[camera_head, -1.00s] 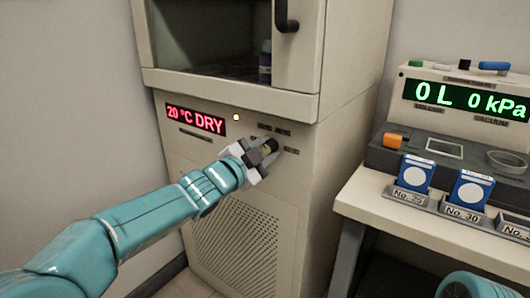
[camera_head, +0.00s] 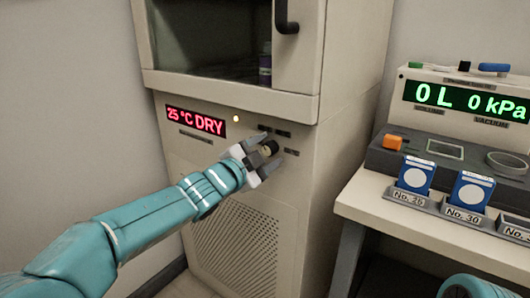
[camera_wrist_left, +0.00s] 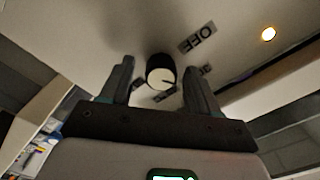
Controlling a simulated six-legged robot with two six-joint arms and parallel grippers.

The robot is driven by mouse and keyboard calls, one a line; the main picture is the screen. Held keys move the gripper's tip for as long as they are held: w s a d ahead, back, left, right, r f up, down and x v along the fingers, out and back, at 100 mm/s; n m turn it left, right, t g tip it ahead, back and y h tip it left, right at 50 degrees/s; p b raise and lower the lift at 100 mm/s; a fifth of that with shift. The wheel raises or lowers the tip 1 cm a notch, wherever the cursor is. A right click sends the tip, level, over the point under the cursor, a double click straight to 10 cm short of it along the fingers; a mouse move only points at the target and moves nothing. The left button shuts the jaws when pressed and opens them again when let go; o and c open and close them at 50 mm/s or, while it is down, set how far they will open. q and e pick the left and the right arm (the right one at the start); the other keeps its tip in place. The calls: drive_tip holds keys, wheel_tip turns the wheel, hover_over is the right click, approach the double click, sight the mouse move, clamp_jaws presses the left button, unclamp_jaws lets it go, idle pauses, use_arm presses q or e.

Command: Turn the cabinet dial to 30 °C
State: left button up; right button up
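The cabinet (camera_head: 310,150) has a small round dial (camera_head: 269,149) on its lower front panel. Its red display (camera_head: 196,121) reads 25 °C DRY. My left gripper (camera_head: 267,152) is at the dial, with its fingers spread on either side. In the left wrist view the dial (camera_wrist_left: 160,71) is a dark knob with a pale face and a thin dark line, between the open fingers (camera_wrist_left: 158,82) with gaps on both sides. My right gripper is out of view.
A lit indicator lamp (camera_head: 236,118) sits near the display. The cabinet's black door handle (camera_head: 286,15) is above the panel. At the right, a bench (camera_head: 375,204) carries a device with a green display (camera_head: 466,98) and blue-and-white packs in numbered holders.

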use_arm(q)
drive_tip(key=v, duration=1.6)
drive_tip(key=shift+s+p, duration=0.2)
drive_tip(key=shift+p, duration=0.2)
drive_tip(key=shift+a, duration=0.15)
